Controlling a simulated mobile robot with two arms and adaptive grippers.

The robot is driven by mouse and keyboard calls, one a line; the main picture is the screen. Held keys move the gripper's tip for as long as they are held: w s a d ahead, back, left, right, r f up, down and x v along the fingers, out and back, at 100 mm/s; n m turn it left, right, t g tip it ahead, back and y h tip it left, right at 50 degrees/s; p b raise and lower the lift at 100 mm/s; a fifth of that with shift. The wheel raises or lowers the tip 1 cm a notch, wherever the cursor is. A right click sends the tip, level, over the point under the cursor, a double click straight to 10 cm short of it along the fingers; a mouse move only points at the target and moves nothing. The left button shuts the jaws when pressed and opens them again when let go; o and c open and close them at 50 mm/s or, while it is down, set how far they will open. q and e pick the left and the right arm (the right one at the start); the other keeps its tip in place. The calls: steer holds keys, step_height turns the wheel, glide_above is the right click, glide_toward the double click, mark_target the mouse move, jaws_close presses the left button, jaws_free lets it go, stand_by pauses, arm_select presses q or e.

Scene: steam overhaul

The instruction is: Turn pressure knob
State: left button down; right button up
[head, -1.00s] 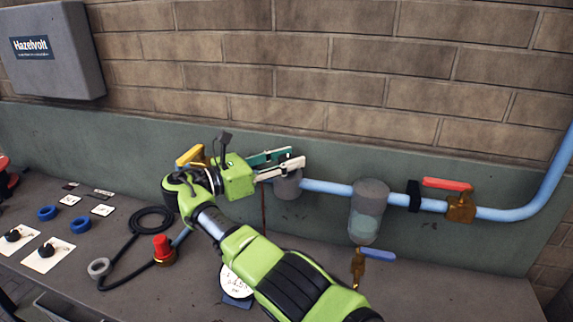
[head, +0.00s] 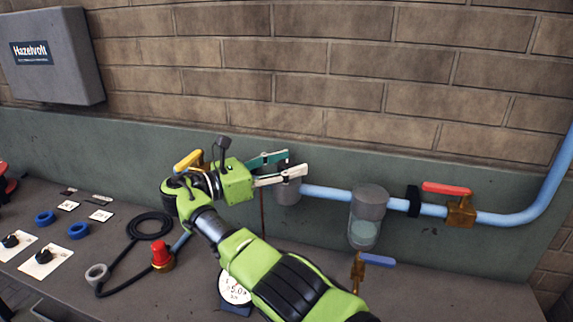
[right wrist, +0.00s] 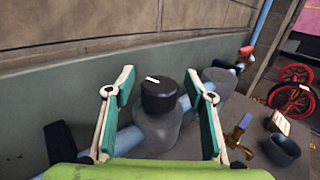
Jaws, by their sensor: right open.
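The pressure knob (right wrist: 158,92) is a black cap with a white arrow on its top, seen in the right wrist view. It sits upright on a grey round body (right wrist: 157,130) on the blue pipe. My right gripper (right wrist: 160,80) is open, with one green-lined finger on each side of the knob and a visible gap to both. In the head view my right gripper (head: 294,163) reaches over the grey body (head: 288,192), and the knob itself is hidden or hard to make out there. My left gripper is not in view.
Along the pipe (head: 327,192) to the right stand a clear-bottomed grey bowl (head: 368,205), a red-handled valve (head: 460,212) and a blue-handled tap (head: 378,261). A yellow handle (head: 188,160) is behind my gripper. A red-capped fitting (head: 161,255) and black hose lie left on the bench.

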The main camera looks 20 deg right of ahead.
mark_target(286, 163)
step_height(286, 163, up, 10)
stand_by(0.5)
steer(key=shift+f, duration=0.1)
